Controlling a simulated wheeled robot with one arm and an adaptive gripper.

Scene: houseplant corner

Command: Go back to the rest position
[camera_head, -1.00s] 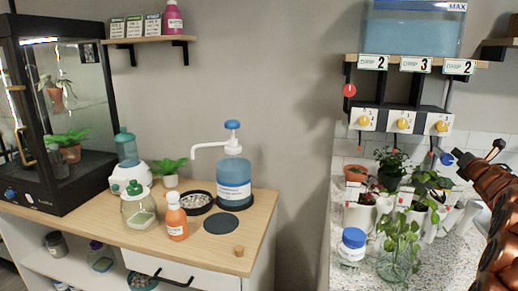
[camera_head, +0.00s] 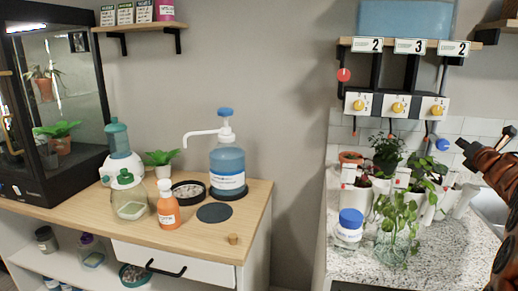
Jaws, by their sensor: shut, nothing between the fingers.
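My arm comes in from the right edge. My gripper (camera_head: 464,148) is the small dark end at its tip, shut and empty, in front of the tiled wall. It is just right of a blue round knob (camera_head: 443,145) hanging below the drip station, with a small gap between them. The fingers are small and dark here, so their detail is hard to see. Several potted plants, such as the leafy one in a glass jar (camera_head: 397,240), stand below and left of my gripper.
A drip station with yellow knobs (camera_head: 397,107) hangs over the speckled counter (camera_head: 345,264). A blue-capped jar (camera_head: 349,228) stands at the counter's front. On the left, a wooden cabinet (camera_head: 250,215) carries a pump bottle (camera_head: 227,165) and an orange bottle (camera_head: 168,210).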

